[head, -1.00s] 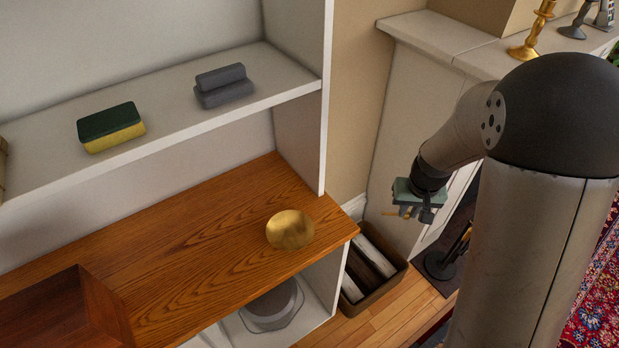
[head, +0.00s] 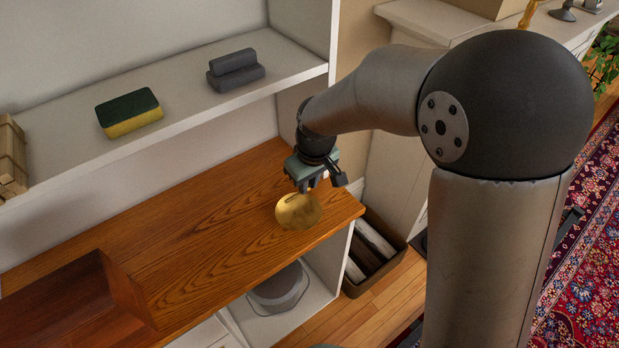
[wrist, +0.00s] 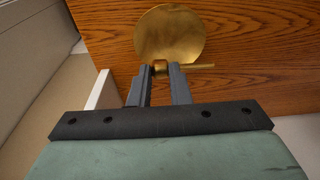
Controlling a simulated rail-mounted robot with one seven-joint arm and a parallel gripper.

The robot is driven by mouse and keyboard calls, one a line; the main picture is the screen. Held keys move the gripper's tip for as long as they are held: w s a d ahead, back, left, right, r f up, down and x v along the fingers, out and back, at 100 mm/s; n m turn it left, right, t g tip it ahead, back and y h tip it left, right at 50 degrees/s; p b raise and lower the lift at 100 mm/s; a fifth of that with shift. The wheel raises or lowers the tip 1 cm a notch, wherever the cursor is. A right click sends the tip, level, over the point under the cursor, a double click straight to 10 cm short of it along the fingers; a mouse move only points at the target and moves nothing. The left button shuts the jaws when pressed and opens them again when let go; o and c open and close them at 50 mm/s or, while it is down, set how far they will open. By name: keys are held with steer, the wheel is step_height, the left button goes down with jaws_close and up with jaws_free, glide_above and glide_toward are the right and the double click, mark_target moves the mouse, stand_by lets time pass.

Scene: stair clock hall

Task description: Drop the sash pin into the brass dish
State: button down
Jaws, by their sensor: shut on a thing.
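The brass dish (head: 300,214) is a round golden bowl on the brown wooden counter, near its right front corner. It also shows in the wrist view (wrist: 170,32), just past my fingertips. My gripper (head: 316,186) is above the dish in the head view. In the wrist view my gripper (wrist: 160,74) is shut on the sash pin (wrist: 200,66), a small brass-coloured pin. The pin lies crosswise, its shaft sticking out to the right of the fingers. It overlaps the dish's near rim in this view; the height gap cannot be told. In the head view the pin is hard to make out against the dish.
A white shelf (head: 185,110) above the counter holds a green-yellow sponge (head: 130,113) and grey blocks (head: 236,72). The counter's middle is clear.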

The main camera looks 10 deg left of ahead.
mark_target(309, 190)
steer(key=shift+f+b, duration=0.75)
steer(key=shift+f, duration=0.85)
steer(key=c, duration=1.3)
jaws_free()
steer(key=shift+r, duration=0.1)
steer(key=r, duration=0.5)
steer(key=s+d+r, duration=0.1)
steer(key=r, duration=0.5)
steer(key=d+r, duration=0.1)
steer(key=r, duration=0.5)
steer(key=shift+s+r, duration=0.1)
steer(key=shift+s, duration=0.3)
